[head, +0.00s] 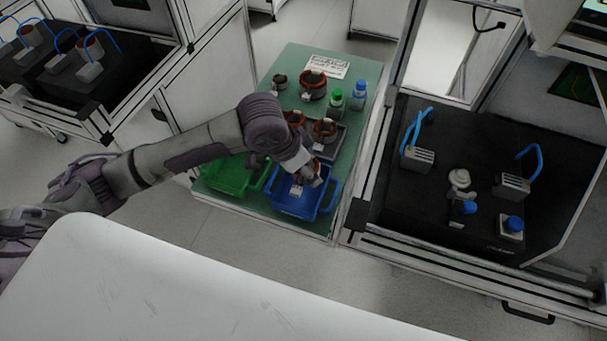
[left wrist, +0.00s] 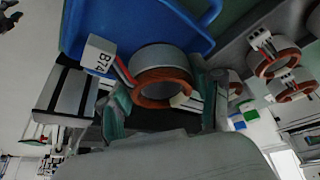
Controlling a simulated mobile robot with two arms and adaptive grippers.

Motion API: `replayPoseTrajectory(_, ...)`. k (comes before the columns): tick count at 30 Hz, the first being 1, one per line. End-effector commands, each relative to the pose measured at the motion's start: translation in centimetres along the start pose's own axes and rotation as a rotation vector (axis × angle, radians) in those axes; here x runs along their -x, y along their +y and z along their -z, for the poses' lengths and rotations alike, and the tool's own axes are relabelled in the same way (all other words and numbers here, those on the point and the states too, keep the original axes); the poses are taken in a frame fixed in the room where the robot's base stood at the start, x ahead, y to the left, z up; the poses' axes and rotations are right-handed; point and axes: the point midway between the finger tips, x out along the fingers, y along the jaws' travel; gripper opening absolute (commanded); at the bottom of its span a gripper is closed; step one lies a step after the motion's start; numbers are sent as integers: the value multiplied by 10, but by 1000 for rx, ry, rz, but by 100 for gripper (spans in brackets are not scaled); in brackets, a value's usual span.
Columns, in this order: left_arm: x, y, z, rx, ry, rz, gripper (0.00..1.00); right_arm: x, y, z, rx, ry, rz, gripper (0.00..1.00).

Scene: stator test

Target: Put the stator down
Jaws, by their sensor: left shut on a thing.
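My left gripper (head: 308,180) reaches down over the blue bin (head: 325,206) at the near edge of the green table. It is shut on a stator (left wrist: 163,60), a grey ring with copper-brown windings, held between the two fingers in the left wrist view. Red and dark wires run from the stator to a white connector block (left wrist: 99,56) marked B74. The blue bin also shows behind the stator in the left wrist view (left wrist: 120,22). Whether the stator touches the bin cannot be told. My right gripper is not in view.
A green bin (head: 228,181) stands left of the blue bin. Several other stators (head: 313,84) stand on the table (head: 300,58), some on a grey tray (head: 334,146). A green-capped bottle (head: 336,99) and a blue-capped bottle (head: 358,96) stand at the right edge.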

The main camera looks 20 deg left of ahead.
Motion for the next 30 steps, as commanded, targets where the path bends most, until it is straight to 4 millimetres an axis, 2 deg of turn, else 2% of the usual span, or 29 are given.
replayPoseTrajectory(2, -2, -1, -3, 0, 2, 0, 12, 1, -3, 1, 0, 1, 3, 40)
replayPoseTrajectory(10, -34, -1, -16, 0, 2, -1, 12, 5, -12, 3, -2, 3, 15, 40)
replayPoseTrajectory(22, -40, -1, -18, -1, 3, 0, 12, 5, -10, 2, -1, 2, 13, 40)
replayPoseTrajectory(23, -40, -1, -19, -1, 1, 0, 69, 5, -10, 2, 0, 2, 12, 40)
replayPoseTrajectory(24, -40, -1, -19, -1, 1, 0, 74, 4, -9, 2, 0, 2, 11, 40)
replayPoseTrajectory(30, -40, -1, -19, 0, 1, 1, 74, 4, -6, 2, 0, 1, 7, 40)
